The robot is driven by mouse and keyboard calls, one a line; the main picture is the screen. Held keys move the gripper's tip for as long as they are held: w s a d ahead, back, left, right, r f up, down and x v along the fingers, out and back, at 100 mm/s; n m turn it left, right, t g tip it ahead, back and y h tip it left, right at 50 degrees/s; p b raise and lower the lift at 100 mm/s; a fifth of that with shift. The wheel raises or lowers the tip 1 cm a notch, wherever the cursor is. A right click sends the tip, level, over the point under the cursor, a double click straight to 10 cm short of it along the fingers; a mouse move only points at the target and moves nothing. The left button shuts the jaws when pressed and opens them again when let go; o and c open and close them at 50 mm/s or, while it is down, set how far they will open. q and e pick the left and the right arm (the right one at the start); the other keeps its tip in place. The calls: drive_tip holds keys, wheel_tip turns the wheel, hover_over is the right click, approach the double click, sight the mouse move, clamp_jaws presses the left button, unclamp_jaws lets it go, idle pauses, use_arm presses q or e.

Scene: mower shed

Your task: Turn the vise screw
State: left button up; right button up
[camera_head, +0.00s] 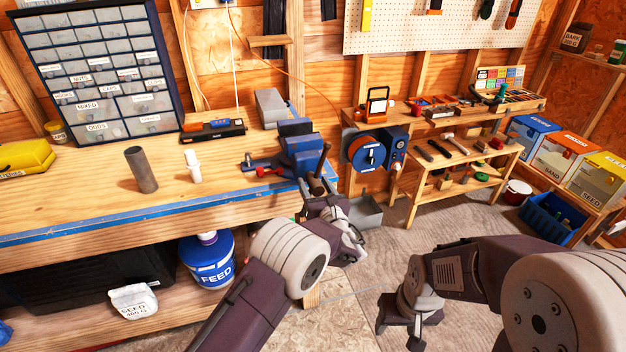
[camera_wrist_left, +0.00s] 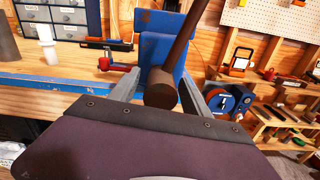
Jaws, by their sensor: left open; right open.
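The blue vise (camera_head: 303,150) is mounted at the right end of the workbench. It also fills the upper middle of the left wrist view (camera_wrist_left: 165,60). A dark brown bar with a thick rounded end (camera_wrist_left: 162,92), seemingly the vise screw's handle, slants down in front of the vise. My left gripper (camera_head: 320,190) is open at the vise's front; in the left wrist view its two grey fingers stand either side of the bar's end. I cannot tell whether they touch it. My right gripper (camera_head: 402,330) is open and empty, low over the floor at the lower right.
The workbench (camera_head: 90,205) has a blue front edge and holds a grey cylinder (camera_head: 141,170), a white bottle (camera_head: 193,166) and a level (camera_head: 212,130). A blue feed bucket (camera_head: 207,262) stands below. Floor is clear between.

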use_arm(q)
drive_tip(key=shift+w+a+r, duration=0.1)
drive_tip(key=shift+w, duration=0.2)
drive_tip(key=shift+r, duration=0.15)
drive_tip(key=shift+w, duration=0.15)
drive_tip(key=shift+c, duration=1.2)
clamp_jaws()
drive_tip(key=shift+f+b, duration=0.35)
drive_tip(key=shift+b, duration=0.35)
drive_tip(key=n+b, duration=1.2)
drive_tip(key=b, duration=0.9)
drive_tip(key=shift+n, duration=0.4)
drive_tip(key=shift+r+n+b, duration=0.15)
drive_tip(key=shift+n+b, duration=0.55)
drive_tip(key=shift+b, duration=0.25)
drive_tip(key=shift+r+n+b, duration=0.1)
drive_tip(key=shift+n+b, duration=0.2)
use_arm(e)
wheel_tip(320, 180, down, 25)
drive_tip(key=shift+s+r, duration=0.2)
drive_tip(key=shift+s, duration=0.05)
use_arm(q)
drive_tip(key=shift+r, duration=0.1)
use_arm(e)
drive_tip(key=shift+d, duration=0.1)
